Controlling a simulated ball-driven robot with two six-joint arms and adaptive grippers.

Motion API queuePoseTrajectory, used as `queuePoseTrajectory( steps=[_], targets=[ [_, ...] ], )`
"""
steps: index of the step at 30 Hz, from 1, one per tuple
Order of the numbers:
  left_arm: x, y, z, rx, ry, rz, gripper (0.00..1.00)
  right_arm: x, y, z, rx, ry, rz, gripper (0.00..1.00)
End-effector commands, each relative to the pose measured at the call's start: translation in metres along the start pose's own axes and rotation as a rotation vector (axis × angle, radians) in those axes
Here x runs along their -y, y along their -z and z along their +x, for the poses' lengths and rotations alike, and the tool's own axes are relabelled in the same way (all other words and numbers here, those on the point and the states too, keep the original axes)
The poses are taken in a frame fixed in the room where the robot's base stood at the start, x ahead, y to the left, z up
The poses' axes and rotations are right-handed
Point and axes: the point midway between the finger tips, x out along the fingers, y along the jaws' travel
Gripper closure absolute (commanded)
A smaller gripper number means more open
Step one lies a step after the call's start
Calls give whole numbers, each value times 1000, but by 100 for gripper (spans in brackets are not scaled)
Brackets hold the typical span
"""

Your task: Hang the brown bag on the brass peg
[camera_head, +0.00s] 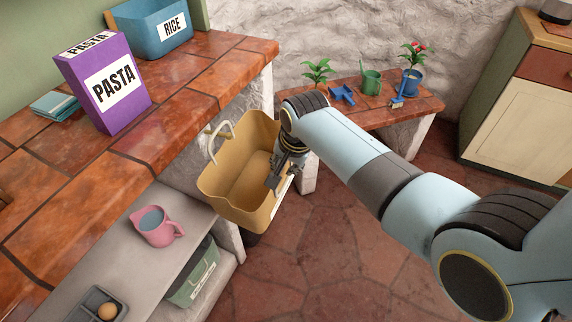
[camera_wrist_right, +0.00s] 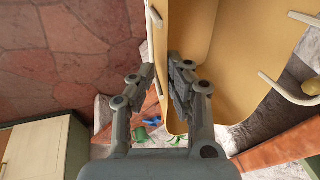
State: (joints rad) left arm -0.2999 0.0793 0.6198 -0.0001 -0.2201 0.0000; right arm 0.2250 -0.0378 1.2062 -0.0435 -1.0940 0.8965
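The brown bag (camera_head: 234,185), tan and open at the top, is beside the counter's end in the head view. Its pale handle (camera_head: 212,143) stands up at the rim nearest the counter. My right gripper (camera_head: 275,178) is at the bag's right wall. In the right wrist view my gripper's fingers (camera_wrist_right: 161,72) are on either side of the wall of the bag (camera_wrist_right: 240,50), closed on it. A brass knob, apparently the peg (camera_wrist_right: 311,87), shows beside the handle at the right edge; I cannot tell whether they touch. My left gripper is out of view.
The tiled counter (camera_head: 180,105) bears a purple pasta box (camera_head: 108,88) and a blue rice bin (camera_head: 150,30). A pink jug (camera_head: 157,228) stands on the lower shelf. A low bench (camera_head: 385,115) with plants is behind. Floor right of the bag is clear.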

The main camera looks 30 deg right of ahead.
Motion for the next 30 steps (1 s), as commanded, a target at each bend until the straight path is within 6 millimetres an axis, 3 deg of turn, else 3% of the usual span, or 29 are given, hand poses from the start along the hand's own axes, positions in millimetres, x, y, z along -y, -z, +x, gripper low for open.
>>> queuePoseTrajectory(
  steps=[4, 11, 16, 30],
  targets=[
    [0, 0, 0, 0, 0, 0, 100, 0, 0, 0, 0, 0, 0, 67],
    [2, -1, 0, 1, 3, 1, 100, -1, 0, 0, 0, -1, 0, 67],
    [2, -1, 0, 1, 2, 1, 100, 0, 0, -11, -1, 1, 0, 67],
    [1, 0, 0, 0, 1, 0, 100, 0, 0, -103, -1, 2, 0, 67]
  ],
)
